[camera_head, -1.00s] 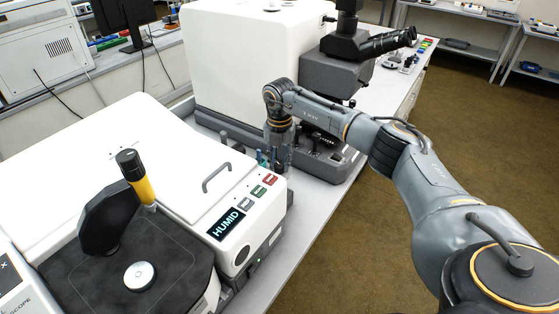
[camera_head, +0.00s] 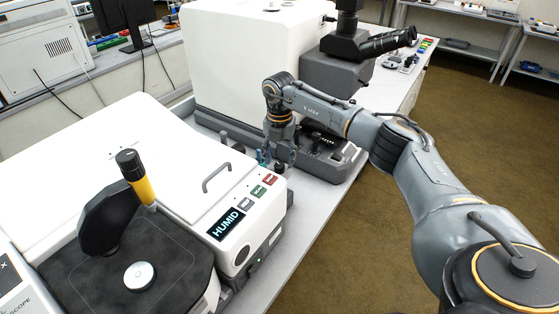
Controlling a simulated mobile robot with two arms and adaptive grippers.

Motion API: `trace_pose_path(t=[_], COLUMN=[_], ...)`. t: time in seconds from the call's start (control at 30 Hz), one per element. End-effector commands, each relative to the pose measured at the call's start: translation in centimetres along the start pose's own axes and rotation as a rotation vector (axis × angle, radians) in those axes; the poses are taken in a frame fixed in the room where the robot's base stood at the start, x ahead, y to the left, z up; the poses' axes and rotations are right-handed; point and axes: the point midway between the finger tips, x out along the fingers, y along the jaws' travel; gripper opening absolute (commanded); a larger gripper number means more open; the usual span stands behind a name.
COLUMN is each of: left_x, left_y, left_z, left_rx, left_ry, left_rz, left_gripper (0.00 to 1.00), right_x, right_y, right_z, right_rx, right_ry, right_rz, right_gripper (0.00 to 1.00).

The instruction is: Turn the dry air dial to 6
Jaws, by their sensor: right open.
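My right gripper (camera_head: 281,158) points down just beyond the instrument's far right corner, near small teal parts (camera_head: 262,158). It is open, with its fingers apart and small in the picture. Whether it touches the teal parts cannot be told. My left gripper is out of view.
A silver knob (camera_head: 140,276) lies on the instrument's black stage, beside a yellow and black upright piece (camera_head: 138,178). Green, red and grey buttons (camera_head: 258,191) and a handle (camera_head: 216,177) are on its top. A microscope (camera_head: 335,75) stands behind. Brown floor is clear at right.

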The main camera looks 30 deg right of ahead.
Motion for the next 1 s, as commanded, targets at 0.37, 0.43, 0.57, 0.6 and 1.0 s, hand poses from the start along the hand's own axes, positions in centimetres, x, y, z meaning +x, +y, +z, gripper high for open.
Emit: trace_pose_path(t=[0.37, 0.43, 0.57, 0.6, 1.0], left_x=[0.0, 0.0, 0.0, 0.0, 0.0], left_y=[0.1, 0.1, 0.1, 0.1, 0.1], left_z=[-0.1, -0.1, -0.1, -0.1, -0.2], left_rx=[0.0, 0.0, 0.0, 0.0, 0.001], left_ry=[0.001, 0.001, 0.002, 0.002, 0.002], left_rz=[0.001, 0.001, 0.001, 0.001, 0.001], left_gripper=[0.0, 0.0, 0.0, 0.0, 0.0], right_x=[-8.0, -9.0, -10.1, -10.3, -10.5], right_y=[0.0, 0.0, 0.0, 0.0, 0.0], right_z=[0.1, 0.1, 0.1, 0.1, 0.0], right_rx=[0.001, 0.001, 0.001, 0.001, 0.001], right_ry=[-0.003, -0.002, -0.001, -0.001, 0.0], right_rz=[0.003, 0.003, 0.002, 0.002, 0.001], right_gripper=[0.52, 0.52, 0.52, 0.52, 0.52])
